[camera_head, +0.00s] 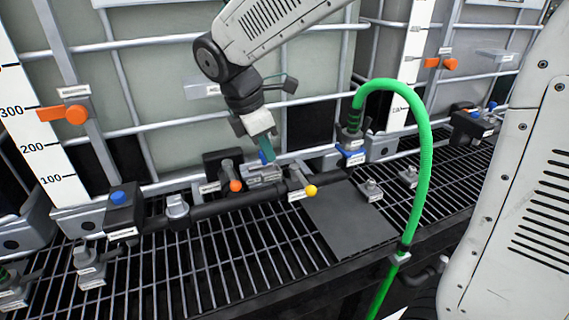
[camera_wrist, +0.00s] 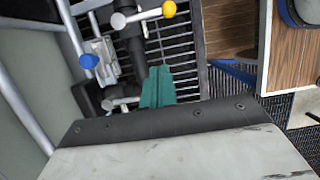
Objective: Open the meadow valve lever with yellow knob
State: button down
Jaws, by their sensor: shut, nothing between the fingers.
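The valve lever with the yellow knob (camera_head: 311,191) sits on the dark pipe manifold, right of centre in the head view, with a small white label by it. The knob points toward the front right. In the wrist view the yellow knob (camera_wrist: 169,9) is at the top edge, with its pale lever (camera_wrist: 142,15) running left to the pivot. My gripper (camera_head: 268,157) points down above the manifold, left of and behind the yellow knob. Its teal fingers are shut, empty and apart from the lever; they also show in the wrist view (camera_wrist: 158,88). The label text is too small to read.
A lever with an orange knob (camera_head: 235,185) stands left of the yellow one. A blue knob (camera_wrist: 88,61) is near my fingers in the wrist view. A green hose (camera_head: 428,165) arches at the right. Caged totes (camera_head: 150,80) stand behind; black grating (camera_head: 230,260) lies in front.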

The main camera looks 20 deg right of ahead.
aim_at(302, 179)
jog(key=d+f, duration=0.6)
jog(key=f, duration=0.3)
jog(key=shift+d+f, duration=0.25)
jog(key=shift+d, duration=0.1)
